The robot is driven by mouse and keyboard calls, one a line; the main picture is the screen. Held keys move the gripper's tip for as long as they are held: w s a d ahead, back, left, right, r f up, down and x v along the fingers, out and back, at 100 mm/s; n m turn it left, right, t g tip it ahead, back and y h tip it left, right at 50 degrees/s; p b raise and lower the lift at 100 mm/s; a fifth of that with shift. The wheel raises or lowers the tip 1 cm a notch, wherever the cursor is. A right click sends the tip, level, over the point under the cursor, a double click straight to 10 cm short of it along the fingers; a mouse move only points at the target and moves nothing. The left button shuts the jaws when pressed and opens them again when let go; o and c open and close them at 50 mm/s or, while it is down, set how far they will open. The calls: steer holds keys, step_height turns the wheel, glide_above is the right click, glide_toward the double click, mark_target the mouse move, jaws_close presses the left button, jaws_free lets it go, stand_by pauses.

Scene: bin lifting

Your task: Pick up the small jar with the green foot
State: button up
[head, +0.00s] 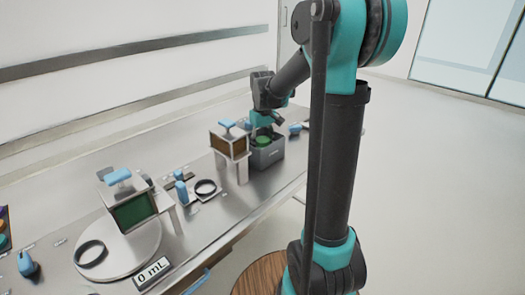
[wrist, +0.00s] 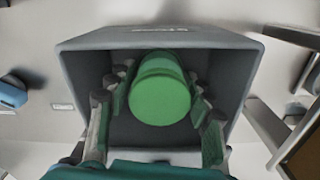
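The small jar with the green foot (wrist: 160,92) is inside a grey bin (wrist: 247,75) in the wrist view. Its round green end faces the camera, and the rest of the jar is mostly hidden behind it. My gripper (wrist: 160,85) reaches into the bin, with one finger on each side of the jar. The finger pads lie close along its sides; I cannot tell whether both touch.
The bin walls surround my fingers closely. In the head view, a stand with a brown panel (head: 228,147) is just left of the bin. A green-panelled device (head: 133,212), a black ring (head: 205,188) and blue items are further left on the metal bench (head: 240,215).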

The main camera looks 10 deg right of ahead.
steer(key=c, duration=0.6)
steer(key=shift+c, duration=0.2)
